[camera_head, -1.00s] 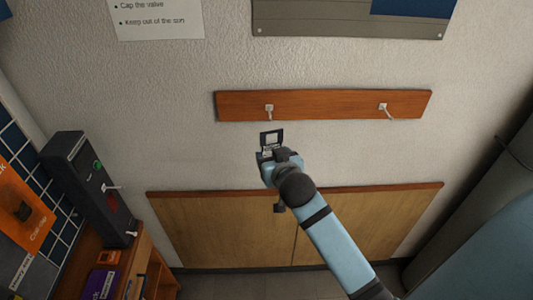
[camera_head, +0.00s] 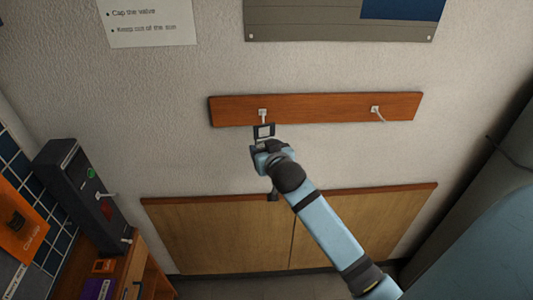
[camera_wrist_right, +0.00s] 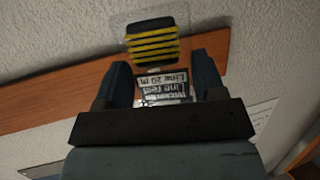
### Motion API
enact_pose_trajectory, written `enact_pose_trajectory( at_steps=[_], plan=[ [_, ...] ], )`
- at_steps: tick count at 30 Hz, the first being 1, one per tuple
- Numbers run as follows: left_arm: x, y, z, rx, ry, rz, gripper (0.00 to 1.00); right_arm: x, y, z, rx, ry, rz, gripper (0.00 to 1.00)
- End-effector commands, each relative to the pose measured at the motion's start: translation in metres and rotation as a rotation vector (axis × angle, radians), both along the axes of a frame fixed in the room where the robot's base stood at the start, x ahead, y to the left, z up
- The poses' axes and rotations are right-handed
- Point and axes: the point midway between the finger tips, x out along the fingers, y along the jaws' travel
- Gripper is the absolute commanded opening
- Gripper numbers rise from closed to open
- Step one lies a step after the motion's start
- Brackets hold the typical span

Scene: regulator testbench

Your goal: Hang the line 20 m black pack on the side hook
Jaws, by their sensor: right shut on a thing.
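In the head view the right gripper (camera_head: 261,143) holds the pack (camera_head: 264,131) up just below the left wall hook (camera_head: 262,113). I cannot tell whether they touch. A second hook (camera_head: 376,110) is on the same board to the right. Another pale hook (camera_head: 105,195) sticks out of the dark unit at left. My left gripper is out of view.
The hooks sit on a wooden board (camera_head: 320,108) on the rough pale wall. Below it is a wooden panel (camera_head: 215,235) with a ledge.

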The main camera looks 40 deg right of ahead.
Motion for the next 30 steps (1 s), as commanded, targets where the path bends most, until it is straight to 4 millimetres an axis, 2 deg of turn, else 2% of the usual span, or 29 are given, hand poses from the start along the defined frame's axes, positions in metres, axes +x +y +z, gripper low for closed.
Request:
enact_pose_trajectory(
  at_steps=[19, 30],
  plan=[
    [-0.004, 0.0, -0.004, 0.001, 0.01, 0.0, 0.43, 0.034, -0.021, -0.002, -0.001, -0.002, 0.0, 0.38],
    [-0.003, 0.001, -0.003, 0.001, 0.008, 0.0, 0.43, 0.043, -0.026, -0.009, 0.002, -0.001, 0.0, 0.38]
  ],
)
